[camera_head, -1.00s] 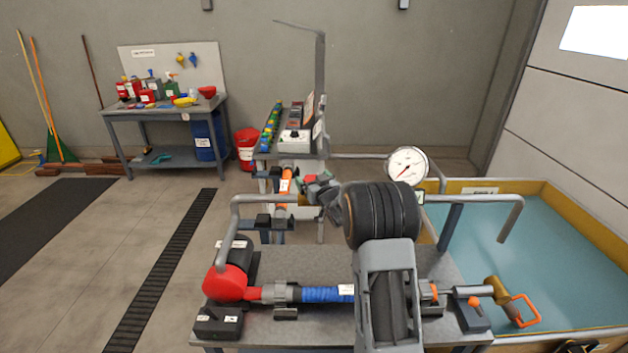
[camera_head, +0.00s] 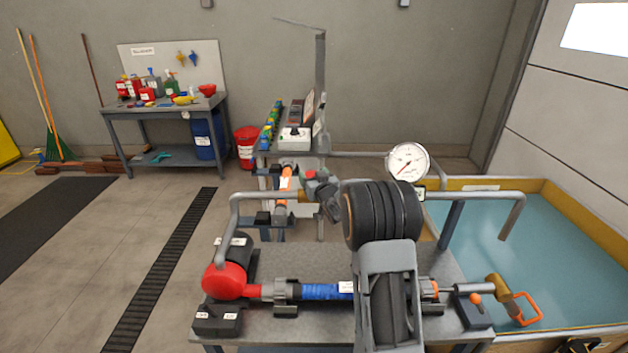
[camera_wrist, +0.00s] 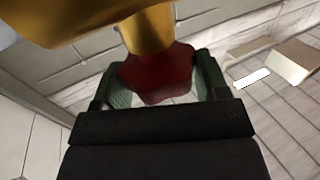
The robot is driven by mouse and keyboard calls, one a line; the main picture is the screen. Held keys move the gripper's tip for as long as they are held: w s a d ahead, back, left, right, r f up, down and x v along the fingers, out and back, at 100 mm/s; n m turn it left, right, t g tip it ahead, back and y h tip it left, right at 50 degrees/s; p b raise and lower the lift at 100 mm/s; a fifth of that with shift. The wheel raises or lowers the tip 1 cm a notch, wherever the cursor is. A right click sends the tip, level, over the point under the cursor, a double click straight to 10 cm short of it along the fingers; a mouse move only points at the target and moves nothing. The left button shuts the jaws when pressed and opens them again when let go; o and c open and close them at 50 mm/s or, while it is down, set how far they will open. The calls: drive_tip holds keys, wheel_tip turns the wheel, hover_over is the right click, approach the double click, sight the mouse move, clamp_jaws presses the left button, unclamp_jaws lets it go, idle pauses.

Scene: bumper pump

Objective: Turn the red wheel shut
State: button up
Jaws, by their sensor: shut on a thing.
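The red wheel (camera_wrist: 155,80) shows dark red in the wrist view, between the two green finger pads of my gripper (camera_wrist: 160,84). The pads sit on either side of its rim and my gripper is shut on it. A brass valve body (camera_wrist: 100,20) is close above the wheel in that view. In the head view my gripper (camera_head: 318,184) is at the pipe in the middle, left of my dark wrist. Only a little red of the wheel shows there, and the fingers are small and partly hidden.
A pressure gauge (camera_head: 408,162) stands on the pipe right of my arm. The pump bench (camera_head: 330,262) carries a red pump (camera_head: 226,281) and a blue hose (camera_head: 326,292). A water tank (camera_head: 560,250) is at the right. A bench with small parts (camera_head: 318,150) stands behind.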

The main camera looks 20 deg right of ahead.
drive_tip(key=m+h+b, duration=0.1)
drive_tip(key=b, duration=0.1)
drive_tip(key=f+m+h+b, duration=0.1)
drive_tip(key=h+b, duration=0.1)
drive_tip(key=shift+a+b, duration=0.15)
drive_tip(key=shift+b, duration=0.15)
drive_tip(key=m+h, duration=0.1)
drive_tip(key=h, duration=0.1)
drive_tip(key=r+m+g+h+b, duration=0.1)
drive_tip(key=shift+a+h, duration=0.1)
drive_tip(key=shift+h, duration=0.3)
drive_tip(key=m+h+p, duration=0.1)
drive_tip(key=m+g+h+p, duration=0.2)
drive_tip(key=shift+w+r+h, duration=0.1)
drive_tip(key=shift+r+h, duration=0.15)
drive_tip(key=shift+h, duration=0.05)
drive_tip(key=shift+a+m+g+h+p, duration=0.1)
drive_tip(key=shift+m+g+h+p, duration=0.85)
drive_tip(key=shift+h+p, duration=0.2)
drive_tip(key=m+g+h+p, duration=0.1)
drive_tip(key=g, duration=0.1)
drive_tip(key=m+g+h+p, duration=0.2)
drive_tip(key=shift+w+f, duration=0.15)
drive_tip(key=shift+f+m+g+h+p, duration=0.1)
drive_tip(key=shift+m+g+h+p, duration=0.55)
drive_tip(key=shift+m+g, duration=1)
drive_tip(key=shift+g, duration=0.7)
